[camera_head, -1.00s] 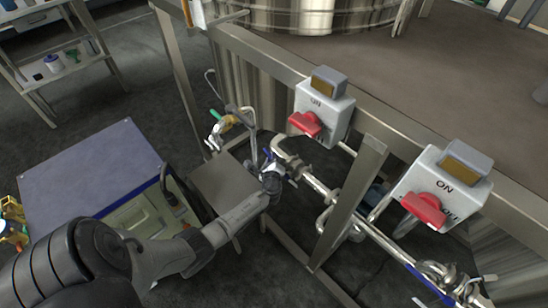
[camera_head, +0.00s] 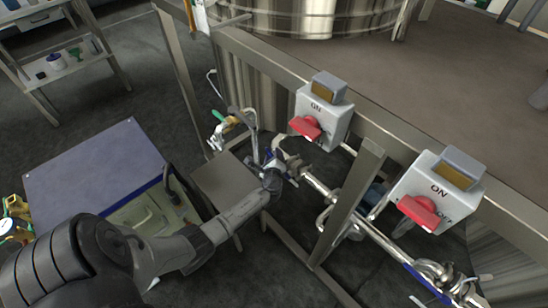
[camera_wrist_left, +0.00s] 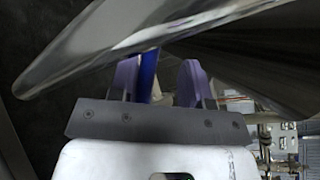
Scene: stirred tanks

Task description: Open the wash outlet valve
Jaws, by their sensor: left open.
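My left gripper (camera_head: 284,170) reaches in from the left to the steel pipework below the tank frame. In the left wrist view its two purple-grey fingers (camera_wrist_left: 160,82) are apart. A blue valve handle (camera_wrist_left: 149,74) shows between them, nearer the left finger; I cannot tell whether it touches. A large steel surface crosses in front of the fingertips and hides the handle's far end. In the head view the gripper covers most of this valve. Another blue handle (camera_head: 420,282) sits on the pipe at lower right. My right gripper is not in view.
Two grey switch boxes with red knobs, one near the middle (camera_head: 333,118) and one at right (camera_head: 446,185), are mounted on the steel frame (camera_head: 357,190). A hose fitting with a green part (camera_head: 218,116) is behind the gripper. A blue-topped cart (camera_head: 90,165) stands at left.

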